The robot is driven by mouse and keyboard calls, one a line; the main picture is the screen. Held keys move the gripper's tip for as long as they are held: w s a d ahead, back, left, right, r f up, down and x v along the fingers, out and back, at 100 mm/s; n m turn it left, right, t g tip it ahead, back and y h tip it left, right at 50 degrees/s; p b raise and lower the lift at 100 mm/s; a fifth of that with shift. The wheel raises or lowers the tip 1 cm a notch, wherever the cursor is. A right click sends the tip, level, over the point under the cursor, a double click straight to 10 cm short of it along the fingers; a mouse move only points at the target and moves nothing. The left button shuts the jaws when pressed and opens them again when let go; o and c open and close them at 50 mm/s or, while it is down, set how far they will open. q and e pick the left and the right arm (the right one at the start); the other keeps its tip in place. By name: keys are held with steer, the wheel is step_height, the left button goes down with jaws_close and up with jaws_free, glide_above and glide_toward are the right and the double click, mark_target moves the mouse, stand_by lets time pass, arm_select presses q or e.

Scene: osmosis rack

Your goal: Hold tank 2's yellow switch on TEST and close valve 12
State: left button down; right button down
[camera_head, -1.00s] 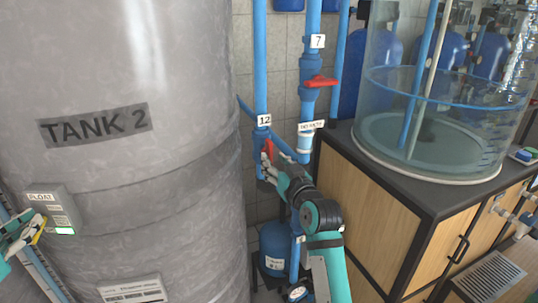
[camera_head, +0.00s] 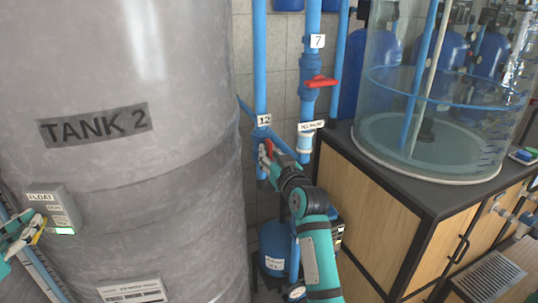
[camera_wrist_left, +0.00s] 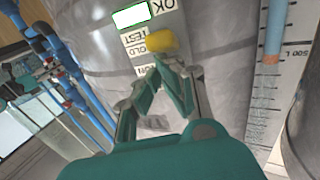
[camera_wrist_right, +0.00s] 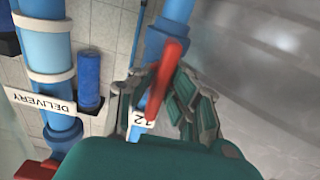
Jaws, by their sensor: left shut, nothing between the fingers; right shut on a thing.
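Tank 2 (camera_head: 160,75) is the big grey tank at left in the head view. Its grey float box (camera_head: 60,205) carries the yellow switch (camera_head: 38,237). In the left wrist view the yellow switch (camera_wrist_left: 161,40) sticks out beside the TEST label (camera_wrist_left: 132,38). My left gripper (camera_wrist_left: 168,62) is shut and empty, its fingertips right at the switch; I cannot tell if they touch. Valve 12 (camera_head: 262,135) is on a blue pipe right of the tank. My right gripper (camera_wrist_right: 160,92) is shut on its red handle (camera_wrist_right: 164,75), which lies between the fingers and partly hides the 12 tag.
Valve 7 (camera_head: 320,82), with a red handle, is on the neighbouring pipe above right. A delivery tag (camera_head: 311,126) hangs just right of valve 12. A wooden cabinet (camera_head: 375,215) with a clear tank (camera_head: 440,165) stands at right. The tank wall is close to my right gripper.

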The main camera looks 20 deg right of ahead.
steer(key=m, duration=0.4)
steer(key=shift+m, duration=0.3)
steer(key=c, duration=1.3)
jaws_free()
steer(key=shift+c, duration=0.2)
steer(key=s, duration=1.2)
